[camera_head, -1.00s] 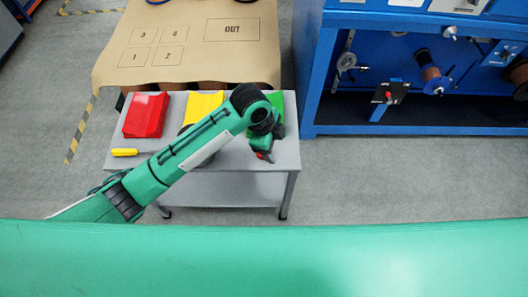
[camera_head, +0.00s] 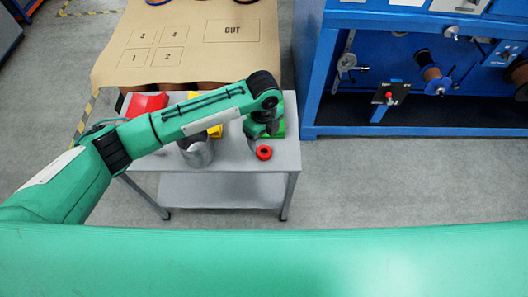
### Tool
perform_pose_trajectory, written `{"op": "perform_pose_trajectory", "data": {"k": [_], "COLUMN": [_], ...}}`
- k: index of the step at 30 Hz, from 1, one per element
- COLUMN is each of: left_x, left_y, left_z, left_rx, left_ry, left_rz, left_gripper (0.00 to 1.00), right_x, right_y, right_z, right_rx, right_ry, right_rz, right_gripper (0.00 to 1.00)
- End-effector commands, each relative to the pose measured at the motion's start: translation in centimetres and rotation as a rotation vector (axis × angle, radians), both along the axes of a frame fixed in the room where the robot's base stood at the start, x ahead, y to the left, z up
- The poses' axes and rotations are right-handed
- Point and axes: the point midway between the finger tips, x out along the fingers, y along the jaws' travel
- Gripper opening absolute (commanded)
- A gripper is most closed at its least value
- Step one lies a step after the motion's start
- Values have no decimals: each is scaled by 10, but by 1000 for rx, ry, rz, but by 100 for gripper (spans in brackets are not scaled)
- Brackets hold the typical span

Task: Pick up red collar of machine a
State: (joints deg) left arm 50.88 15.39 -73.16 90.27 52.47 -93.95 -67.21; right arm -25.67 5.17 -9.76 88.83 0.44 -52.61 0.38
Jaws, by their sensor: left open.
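A small red ring-shaped collar (camera_head: 264,153) with a dark centre lies at the right front part of the grey table (camera_head: 232,160). My left gripper (camera_head: 262,134) is open and points down just behind the red collar in the picture. Its fingers are small and partly hidden by my own wrist, and I cannot tell whether they touch the collar. My right gripper is not in view.
A grey metal cylinder (camera_head: 197,152) stands on the table under my forearm. A blue machine frame (camera_head: 313,80) with spools stands at right.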

Motion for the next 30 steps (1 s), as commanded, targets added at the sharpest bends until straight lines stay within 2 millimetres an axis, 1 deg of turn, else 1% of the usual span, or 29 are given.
{"op": "perform_pose_trajectory", "data": {"k": [1,3,8,10,15,18,25,26,30], "left_x": [0,0,-1,-1,-4,-3,-3,-3,-3], "left_y": [0,0,0,-1,-2,-2,-2,-2,-2], "left_z": [-7,-12,-20,-26,-52,-64,-67,-67,-67], "left_rx": [1,-1,-1,0,0,-1,-1,-1,-1], "left_ry": [1,0,1,1,1,1,-2,-1,-1], "left_rz": [1,1,1,1,1,1,1,1,1], "left_gripper": [69,69,69,69,69,69,69,65,38], "right_x": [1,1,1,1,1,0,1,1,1], "right_y": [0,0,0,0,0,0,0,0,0], "right_z": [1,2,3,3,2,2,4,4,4], "right_rx": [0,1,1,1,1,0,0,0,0], "right_ry": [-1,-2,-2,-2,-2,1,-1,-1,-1], "right_rz": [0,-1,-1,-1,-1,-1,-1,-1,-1], "right_gripper": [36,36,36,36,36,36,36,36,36]}}
